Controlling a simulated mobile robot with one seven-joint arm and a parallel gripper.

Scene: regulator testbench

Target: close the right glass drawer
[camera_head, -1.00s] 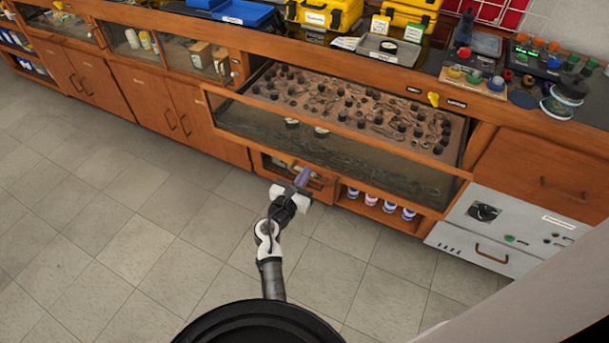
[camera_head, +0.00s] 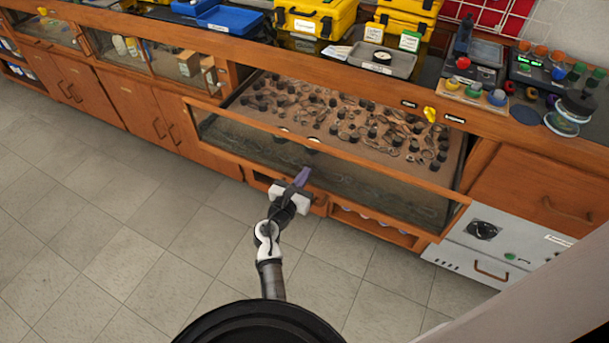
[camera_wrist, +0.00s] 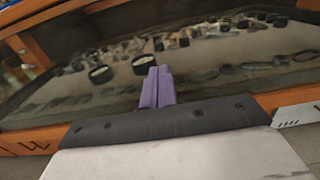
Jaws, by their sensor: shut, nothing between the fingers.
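The right glass drawer (camera_head: 335,162) is pulled out of the wooden counter in the head view. It has a wood-framed glass front and many small dark parts on its brown bottom. Its glass front (camera_wrist: 60,105) fills much of the wrist view, with the parts showing behind it. My gripper (camera_head: 303,174) is in front of the lower middle of this front. Its purple fingers (camera_wrist: 157,85) are together and empty, pointing at the glass. I cannot tell whether the fingertips touch it.
Under the drawer is a low shelf (camera_head: 375,225) with bottles, mostly hidden. A grey panel with a knob (camera_head: 483,230) is at right, wooden cupboard doors (camera_head: 130,102) at left. Yellow cases (camera_head: 315,18) and a grey tray (camera_head: 383,60) stand on the counter. The tiled floor (camera_head: 120,230) is clear.

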